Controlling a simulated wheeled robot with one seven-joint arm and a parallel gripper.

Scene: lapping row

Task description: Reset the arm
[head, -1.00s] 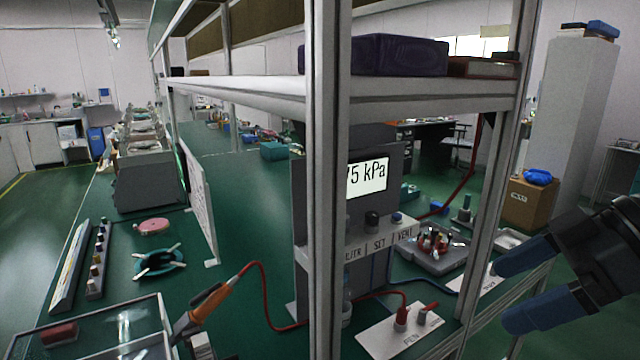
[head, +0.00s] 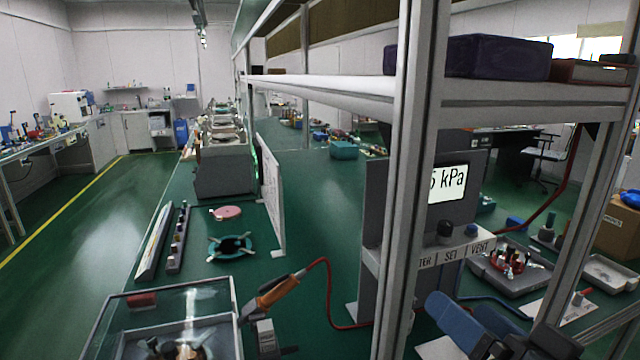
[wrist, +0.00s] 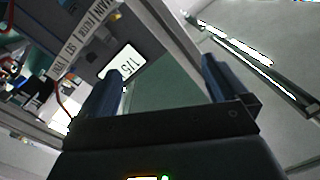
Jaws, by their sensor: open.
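My gripper (head: 462,326) is at the lower right of the head view, in front of the bench and close to the shelf upright. Its blue fingers point up and to the left. In the wrist view my gripper (wrist: 165,85) shows two blue fingers set wide apart with nothing between them. The grey control unit with a kPa display (head: 447,184) stands behind the upright; its display (wrist: 122,66) also shows past the left finger in the wrist view.
A metal shelf upright (head: 412,180) and shelf board (head: 340,92) stand close to my gripper. A clear-lidded case (head: 165,305), an orange-handled tool (head: 277,291) with a red cable and a grey tray (head: 510,275) lie on the green bench. Open floor (head: 110,220) is at left.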

